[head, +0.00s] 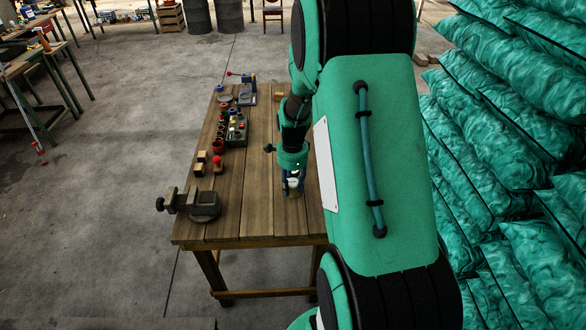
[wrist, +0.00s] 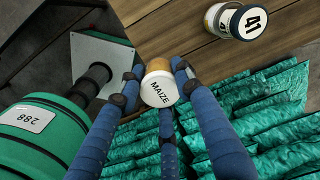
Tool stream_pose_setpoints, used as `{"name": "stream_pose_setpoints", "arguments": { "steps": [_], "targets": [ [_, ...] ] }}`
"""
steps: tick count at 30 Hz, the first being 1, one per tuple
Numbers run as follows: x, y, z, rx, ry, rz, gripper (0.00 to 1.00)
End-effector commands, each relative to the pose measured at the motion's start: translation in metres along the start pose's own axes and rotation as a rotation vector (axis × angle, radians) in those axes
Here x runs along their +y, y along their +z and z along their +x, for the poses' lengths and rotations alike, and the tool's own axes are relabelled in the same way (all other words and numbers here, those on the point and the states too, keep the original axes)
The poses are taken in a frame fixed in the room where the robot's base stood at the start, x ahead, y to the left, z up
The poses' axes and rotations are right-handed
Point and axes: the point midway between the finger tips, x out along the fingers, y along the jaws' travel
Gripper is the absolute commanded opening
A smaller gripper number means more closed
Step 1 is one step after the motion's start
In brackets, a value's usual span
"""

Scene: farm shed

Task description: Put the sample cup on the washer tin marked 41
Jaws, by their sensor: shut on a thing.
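My gripper (wrist: 157,80) is shut on the sample cup (wrist: 158,90), its blue fingers around it in the wrist view. The cup has a white end reading MAIZE and a tan side. The washer tin (wrist: 250,22) stands on the wooden table at the top right of the wrist view, apart from the cup. Its pale top has a dark rim and the number 41. In the head view my gripper (head: 292,180) hangs over the right part of the table, with something whitish at its fingers. I cannot make out the tin in the head view.
The wooden table (head: 251,215) carries a vise (head: 192,203) at its front left corner. Small blocks (head: 200,169), a red-topped piece (head: 217,161) and a rack of coloured parts (head: 236,130) line its left side. Green sacks (head: 500,150) are stacked on the right. The table's middle is clear.

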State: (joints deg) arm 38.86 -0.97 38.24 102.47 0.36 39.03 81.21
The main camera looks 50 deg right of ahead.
Motion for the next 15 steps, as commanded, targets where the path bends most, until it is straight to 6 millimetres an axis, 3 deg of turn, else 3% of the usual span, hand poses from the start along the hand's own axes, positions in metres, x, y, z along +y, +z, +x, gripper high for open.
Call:
{"name": "stream_pose_setpoints", "arguments": {
  "steps": [6, 15],
  "targets": [
    [0.001, -0.025, -0.011, 0.002, 0.001, 0.05, 0.07],
    [0.001, -0.029, -0.012, 0.002, 0.001, 0.058, 0.07]
  ]
}}
